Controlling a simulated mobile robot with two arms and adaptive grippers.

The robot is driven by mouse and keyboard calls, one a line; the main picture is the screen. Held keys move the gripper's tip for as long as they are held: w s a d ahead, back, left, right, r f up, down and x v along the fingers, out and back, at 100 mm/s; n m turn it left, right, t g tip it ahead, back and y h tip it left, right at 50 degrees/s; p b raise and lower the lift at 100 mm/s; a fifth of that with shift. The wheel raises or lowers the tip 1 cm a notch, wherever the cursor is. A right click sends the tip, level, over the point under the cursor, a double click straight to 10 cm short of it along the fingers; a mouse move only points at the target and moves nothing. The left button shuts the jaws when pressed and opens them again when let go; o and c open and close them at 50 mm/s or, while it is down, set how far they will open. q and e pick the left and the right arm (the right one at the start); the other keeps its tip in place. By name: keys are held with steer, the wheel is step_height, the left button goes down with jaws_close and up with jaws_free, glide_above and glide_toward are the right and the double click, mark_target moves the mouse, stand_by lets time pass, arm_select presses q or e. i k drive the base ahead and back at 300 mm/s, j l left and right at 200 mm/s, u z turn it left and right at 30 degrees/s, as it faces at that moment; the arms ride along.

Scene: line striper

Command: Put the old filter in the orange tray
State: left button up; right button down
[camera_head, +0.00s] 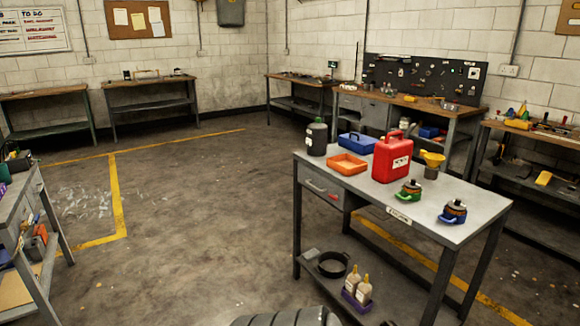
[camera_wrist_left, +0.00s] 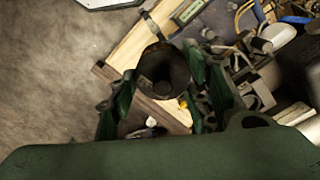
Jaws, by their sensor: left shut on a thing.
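The orange tray (camera_head: 347,164) sits on the grey workbench in the head view, in front of the blue tray (camera_head: 357,142) and left of the red can. It looks empty. In the left wrist view, my left gripper (camera_wrist_left: 164,78) is shut on a dark, round, hollow-looking cylinder, which looks like the old filter (camera_wrist_left: 163,74). Its dark green fingers lie on either side of it. My left gripper and the filter do not show in the head view, and my right gripper is not in view.
Below the left gripper are a wooden board (camera_wrist_left: 125,48), cables and mixed parts. Open floor (camera_head: 200,220) lies left of the bench.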

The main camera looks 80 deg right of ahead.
mark_target(347, 164)
steer(key=l+z, duration=0.1)
steer(key=z, duration=1.7)
steer(key=i+z, duration=0.15)
steer(key=z, duration=0.25)
steer(key=i+z, duration=0.15)
steer(key=z, duration=0.25)
steer(key=i+z, duration=0.15)
steer(key=z, duration=0.25)
steer(key=i+j+z, duration=0.15)
steer(key=z, duration=0.25)
steer(key=i+j+z, duration=0.15)
steer(key=z, duration=0.25)
steer(key=i+j+z, duration=0.3)
steer(key=j, duration=0.35)
steer(key=i+j+z, duration=0.15)
steer(key=j, duration=0.2)
steer(key=i+j+z, duration=0.15)
steer(key=j, duration=0.25)
steer(key=i+j+z, duration=0.15)
steer(key=j, duration=0.2)
steer(key=j+z, duration=0.15)
steer(key=j, duration=0.25)
